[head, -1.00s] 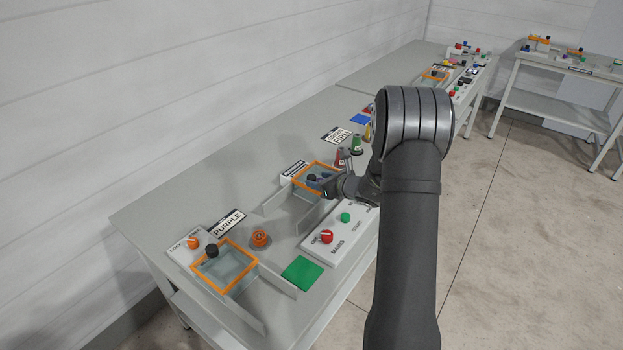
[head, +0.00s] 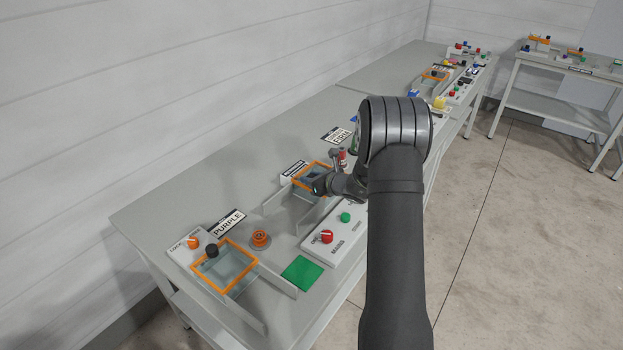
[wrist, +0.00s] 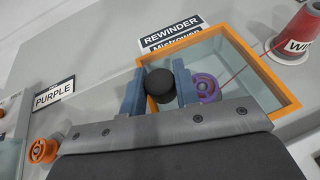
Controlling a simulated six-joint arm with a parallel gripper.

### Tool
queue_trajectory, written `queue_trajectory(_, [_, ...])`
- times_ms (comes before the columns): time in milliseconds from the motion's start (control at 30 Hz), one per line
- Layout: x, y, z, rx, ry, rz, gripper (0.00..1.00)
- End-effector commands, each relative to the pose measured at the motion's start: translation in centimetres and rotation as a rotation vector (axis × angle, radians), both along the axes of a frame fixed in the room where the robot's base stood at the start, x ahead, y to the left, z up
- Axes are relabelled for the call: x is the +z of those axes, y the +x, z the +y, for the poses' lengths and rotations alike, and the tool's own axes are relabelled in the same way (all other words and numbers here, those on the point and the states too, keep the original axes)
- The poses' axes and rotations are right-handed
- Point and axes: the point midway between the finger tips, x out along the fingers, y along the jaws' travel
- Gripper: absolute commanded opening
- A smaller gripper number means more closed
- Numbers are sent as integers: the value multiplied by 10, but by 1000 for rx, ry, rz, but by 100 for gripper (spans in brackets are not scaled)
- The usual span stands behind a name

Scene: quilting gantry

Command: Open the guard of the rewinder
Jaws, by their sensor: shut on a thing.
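The rewinder's guard is a clear pane in an orange frame (wrist: 262,67), lying over a shallow bay beside the REWINDER label (wrist: 172,28). It also shows in the head view (head: 320,163), partly hidden by my gripper (head: 315,187). In the wrist view my gripper (wrist: 159,88) has one finger on each side of the guard's round black knob (wrist: 160,80) and is shut on it. The guard looks closed. A purple spool (wrist: 207,86) shows inside the frame, beside the right finger.
A second orange-framed guard (head: 238,243) with a black knob stands by the PURPLE label (head: 227,222). An orange spool (head: 260,238), a white switch box (head: 338,238) and a green square (head: 302,270) are near. A red cone (wrist: 293,40) carries a thread.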

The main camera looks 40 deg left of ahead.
Motion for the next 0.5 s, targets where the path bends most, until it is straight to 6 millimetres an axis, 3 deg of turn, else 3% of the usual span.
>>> queue_trajectory(167, [0, -10, 1, 2, 0, 1, 0])
queue_trajectory(500, [0, -99, 1, 5, 1, 3, 0])
